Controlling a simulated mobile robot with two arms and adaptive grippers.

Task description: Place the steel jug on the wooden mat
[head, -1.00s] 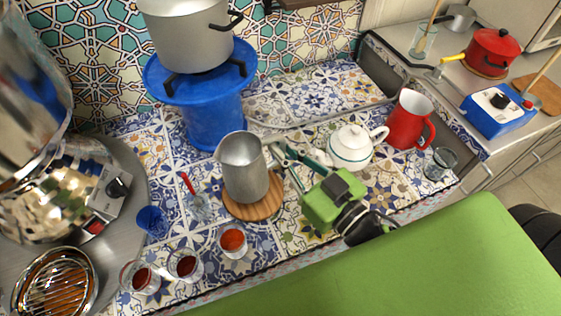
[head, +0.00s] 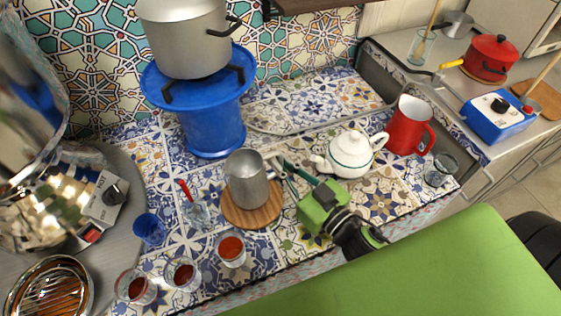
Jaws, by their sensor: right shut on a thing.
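The steel jug (head: 246,184) is upright over the wooden mat (head: 268,216), its base within the mat's outline toward the back; it looks to be standing on the mat, but I cannot be sure there is no small gap. My right gripper (head: 276,170), with its green body, comes in from the right and is shut on the jug at its handle side. The fingertips are partly hidden against the jug. My left gripper is not in view.
A white teapot (head: 350,154) stands close behind my right gripper, with a red jug (head: 409,126) beyond it. Tea glasses (head: 231,249) stand in front of the mat. A glass with a red spoon (head: 196,212) stands to its left. A blue stand (head: 212,132) carries a pot (head: 188,45).

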